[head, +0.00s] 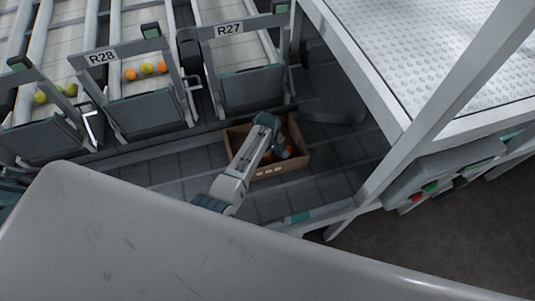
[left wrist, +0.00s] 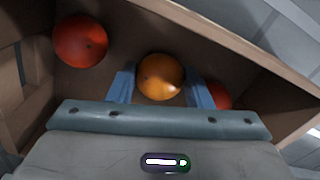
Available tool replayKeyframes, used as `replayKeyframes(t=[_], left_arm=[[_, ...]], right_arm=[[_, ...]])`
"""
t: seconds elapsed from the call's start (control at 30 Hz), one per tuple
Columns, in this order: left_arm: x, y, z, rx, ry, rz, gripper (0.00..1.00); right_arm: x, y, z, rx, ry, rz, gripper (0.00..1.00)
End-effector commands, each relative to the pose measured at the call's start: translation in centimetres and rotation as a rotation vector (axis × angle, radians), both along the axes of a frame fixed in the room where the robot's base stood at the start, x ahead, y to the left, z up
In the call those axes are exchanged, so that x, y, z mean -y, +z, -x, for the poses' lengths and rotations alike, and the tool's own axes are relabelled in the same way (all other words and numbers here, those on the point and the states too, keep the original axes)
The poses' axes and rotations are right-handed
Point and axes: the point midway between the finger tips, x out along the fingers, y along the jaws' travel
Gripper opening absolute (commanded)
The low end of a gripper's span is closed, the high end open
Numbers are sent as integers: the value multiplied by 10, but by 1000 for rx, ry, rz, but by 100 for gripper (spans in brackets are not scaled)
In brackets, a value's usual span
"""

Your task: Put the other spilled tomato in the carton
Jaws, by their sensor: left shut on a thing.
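The open brown cardboard carton (head: 290,166) stands on the dark grid floor below the lanes. My left gripper (head: 284,151) reaches down into it. In the left wrist view, the blue fingers of my left gripper (left wrist: 161,88) are shut on an orange tomato (left wrist: 160,77). The held tomato is inside the carton walls (left wrist: 225,48); I cannot tell if it touches the bottom. A red tomato (left wrist: 80,41) lies to the left in the carton. Another red tomato (left wrist: 217,95) is partly hidden behind the right finger. My right gripper is not in view.
Lane R28 (head: 103,57) holds several orange and yellow tomatoes at its end gate. Lane R27 (head: 229,29) looks empty where it shows. A white dimpled table (head: 430,50) on a grey frame stands to the right. A large grey surface fills the foreground.

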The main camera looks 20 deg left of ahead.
Motion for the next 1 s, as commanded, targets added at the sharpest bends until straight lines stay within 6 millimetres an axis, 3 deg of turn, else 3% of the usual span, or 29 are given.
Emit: replayKeyframes(t=[0.27, 0.3, 0.43, 0.63, 0.7, 1.0], left_arm=[[0, -4, 0, 0, 0, 0, 35], [0, -4, 0, 1, 0, 0, 48], [0, -4, 0, 1, 0, 0, 71], [0, -4, 0, 1, 0, 0, 71], [0, -4, 0, 0, 0, 0, 57], [0, -4, 0, 0, 0, 0, 56]], right_arm=[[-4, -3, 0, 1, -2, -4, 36], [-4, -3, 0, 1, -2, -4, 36], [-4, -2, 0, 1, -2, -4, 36], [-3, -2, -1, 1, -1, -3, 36], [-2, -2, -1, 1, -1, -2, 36], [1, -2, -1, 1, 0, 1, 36]])
